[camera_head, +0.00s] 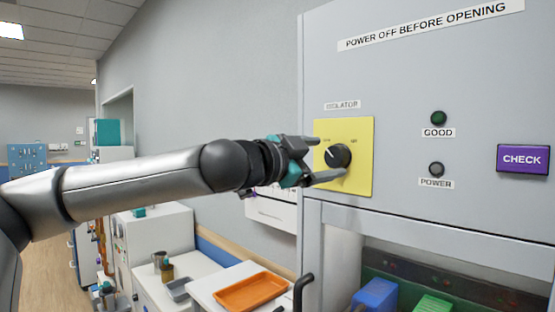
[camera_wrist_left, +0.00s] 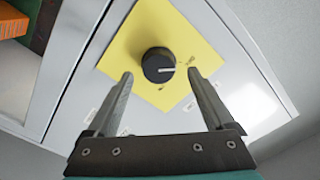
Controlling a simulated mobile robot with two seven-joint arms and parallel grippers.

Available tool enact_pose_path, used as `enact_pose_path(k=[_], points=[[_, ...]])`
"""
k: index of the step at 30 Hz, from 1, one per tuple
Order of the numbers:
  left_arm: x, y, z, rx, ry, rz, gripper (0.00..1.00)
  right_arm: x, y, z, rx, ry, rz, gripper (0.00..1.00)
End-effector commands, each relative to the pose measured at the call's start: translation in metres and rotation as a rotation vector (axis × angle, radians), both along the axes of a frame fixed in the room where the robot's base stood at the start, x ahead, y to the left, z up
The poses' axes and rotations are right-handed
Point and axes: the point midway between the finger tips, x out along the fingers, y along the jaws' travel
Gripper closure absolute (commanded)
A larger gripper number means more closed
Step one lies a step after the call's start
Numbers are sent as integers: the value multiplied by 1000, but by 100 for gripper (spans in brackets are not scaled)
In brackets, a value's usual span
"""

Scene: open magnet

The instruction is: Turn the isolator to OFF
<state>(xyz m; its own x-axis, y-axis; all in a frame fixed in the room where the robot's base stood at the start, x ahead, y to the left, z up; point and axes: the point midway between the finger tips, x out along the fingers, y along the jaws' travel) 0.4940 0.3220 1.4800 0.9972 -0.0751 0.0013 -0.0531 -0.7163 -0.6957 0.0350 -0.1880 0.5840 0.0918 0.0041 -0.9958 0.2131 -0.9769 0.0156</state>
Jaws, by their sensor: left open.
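The isolator knob (camera_head: 338,155) is a round black dial with a pale pointer line, on a yellow plate (camera_head: 358,184) under an ISOLATOR label. In the head view the line points up and to the left. The knob also shows in the left wrist view (camera_wrist_left: 158,65), with the yellow plate (camera_wrist_left: 150,32) turned like a diamond. My left gripper (camera_head: 328,158) is open, with its fingers reaching toward the plate. In the left wrist view the gripper (camera_wrist_left: 160,76) has one fingertip on each side of the knob, with visible gaps. Contact is not visible. My right gripper is not in view.
The grey cabinet front (camera_head: 400,90) carries a GOOD lamp (camera_head: 438,118), a POWER lamp (camera_head: 436,169) and a purple CHECK button (camera_head: 523,158). A dark curved handle (camera_head: 302,290) stands below the panel. An orange tray (camera_head: 250,292) lies on the lower white surface.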

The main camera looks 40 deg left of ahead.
Motion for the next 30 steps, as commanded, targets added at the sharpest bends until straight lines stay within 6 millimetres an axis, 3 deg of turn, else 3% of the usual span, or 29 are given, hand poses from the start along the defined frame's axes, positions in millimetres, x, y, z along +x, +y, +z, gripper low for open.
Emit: enact_pose_path(k=[9, 23, 30], points=[[-22, -1, 1, -3, -3, -7, 13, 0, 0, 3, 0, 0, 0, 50], [-47, 2, -1, -2, -4, -6, 13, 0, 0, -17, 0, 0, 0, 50], [-69, 4, -5, -1, -4, -3, 13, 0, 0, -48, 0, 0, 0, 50]])
